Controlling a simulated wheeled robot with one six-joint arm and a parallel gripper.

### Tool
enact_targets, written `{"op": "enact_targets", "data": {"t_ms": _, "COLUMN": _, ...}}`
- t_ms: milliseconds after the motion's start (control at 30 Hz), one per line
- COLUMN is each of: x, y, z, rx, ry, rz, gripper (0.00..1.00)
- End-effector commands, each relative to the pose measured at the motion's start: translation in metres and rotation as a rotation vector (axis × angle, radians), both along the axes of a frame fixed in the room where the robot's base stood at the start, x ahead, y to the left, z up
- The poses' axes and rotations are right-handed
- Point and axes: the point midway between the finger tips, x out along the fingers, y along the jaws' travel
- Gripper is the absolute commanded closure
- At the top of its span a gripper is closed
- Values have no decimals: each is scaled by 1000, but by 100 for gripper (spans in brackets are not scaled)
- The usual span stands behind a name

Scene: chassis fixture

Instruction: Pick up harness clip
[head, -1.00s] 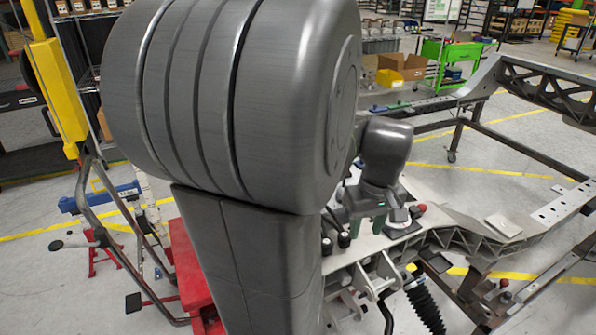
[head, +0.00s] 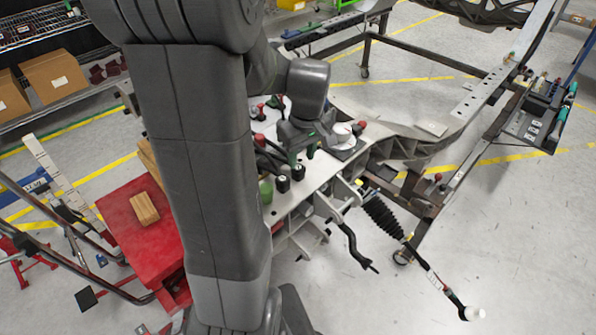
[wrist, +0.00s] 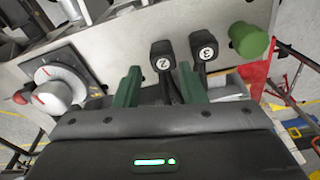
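Two black pieces with white round labels stand side by side in the wrist view, one marked 2 (wrist: 163,58) and one marked 3 (wrist: 204,47). They look like the harness clips, but I cannot tell which one is named. Both also show as small dark caps in the head view, left of my gripper (head: 302,156). My gripper (wrist: 159,78) has green fingers spread apart. Piece 2 shows between and just past the fingertips, and piece 3 lies right of the right finger. I see no contact; the depth gap is unclear.
A white dial (wrist: 52,95) on a plate is left of the fingers. A green knob (wrist: 249,40) is at the right. The pale chassis plate (head: 320,175) carries these. A red cart (head: 130,225) stands to the left. A black ribbed boot (head: 382,215) hangs at the front.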

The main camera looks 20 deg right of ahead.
Motion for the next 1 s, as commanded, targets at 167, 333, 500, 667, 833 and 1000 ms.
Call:
{"op": "enact_targets", "data": {"t_ms": 167, "x": 4, "y": 4, "z": -20, "rx": 2, "ry": 4, "rz": 1, "gripper": 63}}
{"op": "enact_targets", "data": {"t_ms": 333, "x": 8, "y": 5, "z": -42, "rx": 2, "ry": 4, "rz": -1, "gripper": 63}}
{"op": "enact_targets", "data": {"t_ms": 500, "x": 9, "y": 5, "z": -51, "rx": 1, "ry": 0, "rz": -1, "gripper": 63}}
{"op": "enact_targets", "data": {"t_ms": 667, "x": 9, "y": 5, "z": -51, "rx": 0, "ry": 0, "rz": -1, "gripper": 63}}
{"op": "enact_targets", "data": {"t_ms": 833, "x": 9, "y": 5, "z": -51, "rx": 0, "ry": 0, "rz": 0, "gripper": 90}}
{"op": "enact_targets", "data": {"t_ms": 1000, "x": 9, "y": 5, "z": -51, "rx": 0, "ry": 0, "rz": 0, "gripper": 100}}
